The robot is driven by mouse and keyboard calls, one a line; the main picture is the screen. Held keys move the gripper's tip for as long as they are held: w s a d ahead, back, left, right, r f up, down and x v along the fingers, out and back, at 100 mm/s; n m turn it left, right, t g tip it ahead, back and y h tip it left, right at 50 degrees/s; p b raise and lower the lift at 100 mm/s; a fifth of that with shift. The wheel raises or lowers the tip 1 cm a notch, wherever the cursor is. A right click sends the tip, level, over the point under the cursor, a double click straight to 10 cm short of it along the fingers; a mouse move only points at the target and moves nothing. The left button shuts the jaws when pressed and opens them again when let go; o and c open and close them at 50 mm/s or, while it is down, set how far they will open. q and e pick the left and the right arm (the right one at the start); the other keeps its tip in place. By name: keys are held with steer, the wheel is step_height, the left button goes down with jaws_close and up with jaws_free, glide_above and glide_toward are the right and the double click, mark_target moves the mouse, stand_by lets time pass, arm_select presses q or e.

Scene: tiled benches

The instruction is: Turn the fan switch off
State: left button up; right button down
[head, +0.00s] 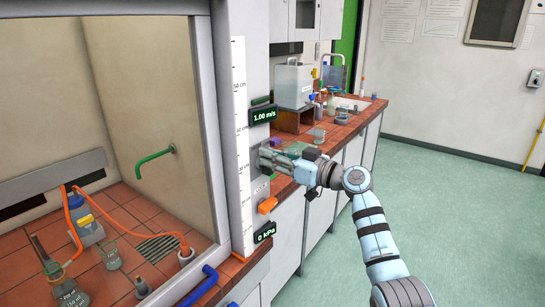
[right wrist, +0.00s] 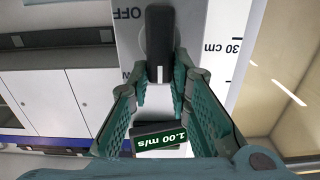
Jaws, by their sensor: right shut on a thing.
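The fan switch is a black knob (right wrist: 158,38) with a white mark on its near end, on a light panel lettered OFF (right wrist: 127,13) in the right wrist view. My right gripper (right wrist: 160,90) is shut on the knob's near end, with one green finger on each side. In the head view my right gripper (head: 267,160) reaches the hood's front post from the right and hides most of the switch. The display above it (head: 263,115) reads 1.00 m/s; it also shows in the right wrist view (right wrist: 158,138). My left gripper is in neither view.
Below the gripper, an orange handle (head: 267,205) and a 0 kPa display (head: 265,232) sit on the post. A cm scale (head: 241,150) runs beside them. Glassware stands inside the hood at left. A cluttered bench (head: 345,133) lies behind the gripper; the floor at right is clear.

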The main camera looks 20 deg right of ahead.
steer(key=shift+m, duration=0.3)
steer(key=shift+w+d+f+m+p, duration=0.1)
steer(key=shift+w+d+f+m, duration=0.3)
steer(key=shift+m, duration=2.45)
steer(key=shift+w+d+f+m+p, duration=0.15)
steer(key=shift+d+f+m, duration=0.3)
steer(key=shift+m, duration=2.45)
steer(key=shift+w+d+f+m+p, duration=0.1)
steer(key=shift+w+d+f+m, duration=0.3)
steer(key=shift+m, duration=2.45)
steer(key=shift+s+a+f, duration=0.1)
steer(key=shift+a+f, duration=0.1)
steer(key=c, duration=1.5)
jaws_free()
